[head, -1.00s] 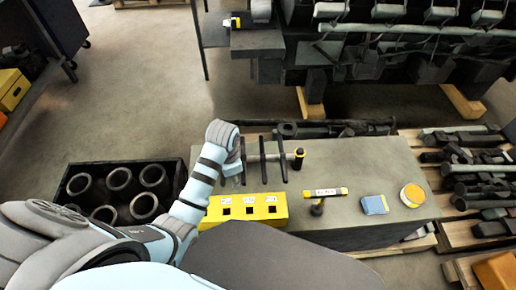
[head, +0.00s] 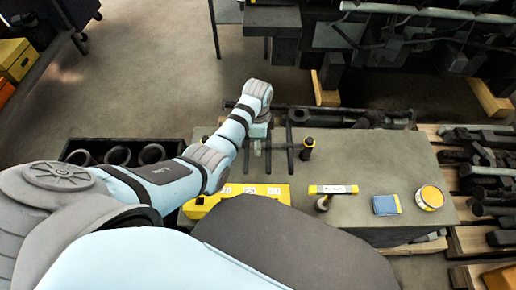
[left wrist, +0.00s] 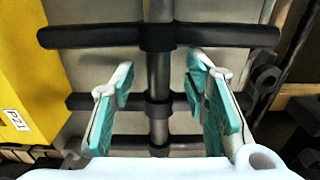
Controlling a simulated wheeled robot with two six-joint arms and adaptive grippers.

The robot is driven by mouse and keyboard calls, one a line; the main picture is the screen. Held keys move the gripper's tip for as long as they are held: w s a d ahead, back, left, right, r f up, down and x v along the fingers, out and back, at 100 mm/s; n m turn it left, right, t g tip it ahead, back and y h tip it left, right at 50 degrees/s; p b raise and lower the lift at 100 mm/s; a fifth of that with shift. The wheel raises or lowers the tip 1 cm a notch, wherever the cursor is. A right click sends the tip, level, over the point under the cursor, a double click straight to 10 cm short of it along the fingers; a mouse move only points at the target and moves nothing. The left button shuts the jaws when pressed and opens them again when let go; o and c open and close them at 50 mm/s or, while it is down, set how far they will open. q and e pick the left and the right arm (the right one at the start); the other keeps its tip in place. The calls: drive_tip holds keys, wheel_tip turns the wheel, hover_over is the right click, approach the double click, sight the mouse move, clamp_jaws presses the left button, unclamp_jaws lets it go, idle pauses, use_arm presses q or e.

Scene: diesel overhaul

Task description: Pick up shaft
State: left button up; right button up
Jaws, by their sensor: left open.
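The shaft (left wrist: 158,73) is a grey rod with several dark cross-arms, lying on the grey bench top. In the head view the shaft (head: 279,145) is partly hidden behind my left gripper (head: 257,148), which is over its left part. In the left wrist view my left gripper (left wrist: 166,82) is open, with a teal-padded finger on each side of the rod. The rod runs between the fingers with gaps on both sides. I cannot tell how far the fingertips are above it. My right gripper is not in view.
A yellow block (head: 273,192) lies at the bench's front. A labelled yellow tool (head: 333,189), blue pad (head: 386,205) and orange-yellow tin (head: 430,198) are further right. A dark crate of rings (head: 105,146) is left.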

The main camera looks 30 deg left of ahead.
use_arm(q)
wheel_tip(320, 180, down, 2)
drive_tip(key=shift+s+f+b, duration=0.1)
drive_tip(key=shift+f+b, duration=0.05)
drive_tip(key=shift+b, duration=0.2)
drive_tip(key=shift+c, duration=0.6)
clamp_jaws()
